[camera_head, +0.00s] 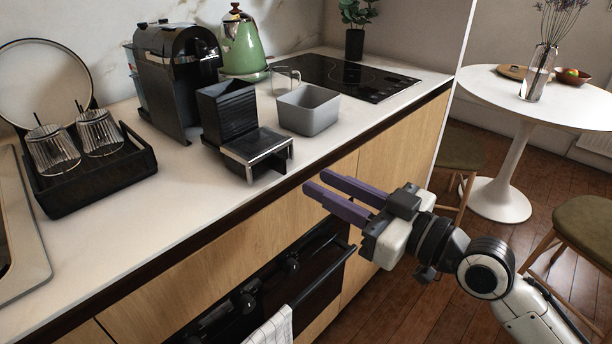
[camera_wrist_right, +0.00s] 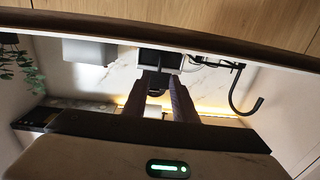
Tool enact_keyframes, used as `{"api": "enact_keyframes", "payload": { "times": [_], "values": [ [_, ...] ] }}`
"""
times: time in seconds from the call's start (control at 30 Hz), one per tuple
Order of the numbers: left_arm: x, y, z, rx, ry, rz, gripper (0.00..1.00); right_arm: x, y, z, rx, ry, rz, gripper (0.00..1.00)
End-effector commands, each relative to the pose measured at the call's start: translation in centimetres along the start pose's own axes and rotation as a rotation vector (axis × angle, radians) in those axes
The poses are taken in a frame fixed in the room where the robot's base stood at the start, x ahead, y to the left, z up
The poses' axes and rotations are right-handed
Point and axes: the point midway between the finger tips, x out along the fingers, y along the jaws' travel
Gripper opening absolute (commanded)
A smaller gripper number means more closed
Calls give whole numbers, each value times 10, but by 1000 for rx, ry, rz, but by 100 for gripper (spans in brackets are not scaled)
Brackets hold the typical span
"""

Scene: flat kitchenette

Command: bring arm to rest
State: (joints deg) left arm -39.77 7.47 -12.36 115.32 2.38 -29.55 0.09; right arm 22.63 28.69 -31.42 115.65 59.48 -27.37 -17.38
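My right gripper (camera_head: 317,181) reaches in from the lower right in the head view. Its two dark purple fingers are apart with nothing between them, and they point left toward the counter front. It is in front of the wooden cabinet, apart from the counter edge. The right wrist view also shows the two fingers of this gripper (camera_wrist_right: 159,84) with a gap between them. My left gripper and left arm are not in view.
The white counter (camera_head: 150,215) holds a black drawer-like holder (camera_head: 232,120), a grey bin (camera_head: 309,110), a coffee machine (camera_head: 170,75), a green kettle (camera_head: 242,45) and a black rack (camera_head: 95,185) with glasses. An oven handle (camera_head: 325,275) projects below. Stools and a round table (camera_head: 490,90) stand right.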

Motion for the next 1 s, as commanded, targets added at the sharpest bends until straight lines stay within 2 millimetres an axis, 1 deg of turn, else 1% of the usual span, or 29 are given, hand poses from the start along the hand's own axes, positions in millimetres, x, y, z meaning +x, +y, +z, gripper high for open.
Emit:
{"api": "enact_keyframes", "payload": {
  "times": [0.03, 0.1, 0.2, 0.63, 0.73, 0.77, 0.87, 0.97, 1.0],
  "values": [
    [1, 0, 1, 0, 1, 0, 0, -7, 1, 2, -2, -1, 1, 25],
    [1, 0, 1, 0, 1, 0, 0, -13, 1, 1, -1, -1, 2, 25],
    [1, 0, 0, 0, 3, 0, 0, -18, 0, 0, -1, 1, 1, 25],
    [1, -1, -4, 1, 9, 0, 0, -19, 0, 0, 0, 1, 1, 25],
    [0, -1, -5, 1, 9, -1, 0, -20, 1, 8, 15, -9, 14, 25],
    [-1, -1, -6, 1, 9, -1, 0, -20, 1, 14, 24, -16, 24, 25],
    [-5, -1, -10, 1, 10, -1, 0, -27, 3, 48, 71, -59, 83, 25],
    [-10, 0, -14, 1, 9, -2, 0, -44, 4, 101, 135, -134, 177, 25],
    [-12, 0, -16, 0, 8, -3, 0, -53, 2, 125, 161, -171, 220, 25]
  ]
}}
